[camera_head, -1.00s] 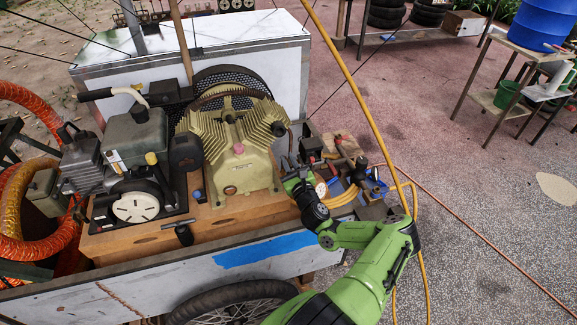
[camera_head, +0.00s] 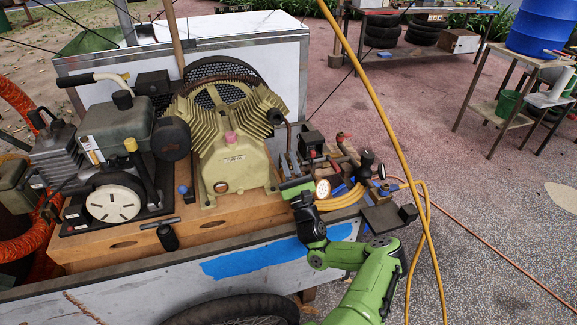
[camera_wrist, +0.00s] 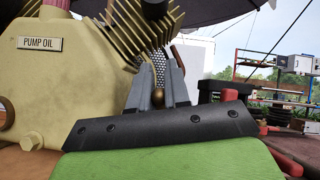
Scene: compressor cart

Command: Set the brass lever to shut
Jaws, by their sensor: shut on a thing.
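The brass lever shows in the wrist view only as a rounded brass knob (camera_wrist: 157,97) between my grey fingers; the rest of it is hidden. My gripper (camera_wrist: 158,82) is shut on it, fingers pointing away from the wrist. In the head view my gripper (camera_head: 291,164) is at the right side of the cream compressor pump (camera_head: 232,150), beside a round gauge (camera_head: 322,188). The lever cannot be made out in the head view, and its exact angle cannot be told.
The pump's "PUMP OIL" side (camera_wrist: 40,44) is close at left in the wrist view. A red handle (camera_wrist: 228,95) and dark fittings are close at right. Yellow hoses (camera_head: 345,197) lie right of the gauge. The cart's side wall (camera_head: 180,282) runs below my gripper.

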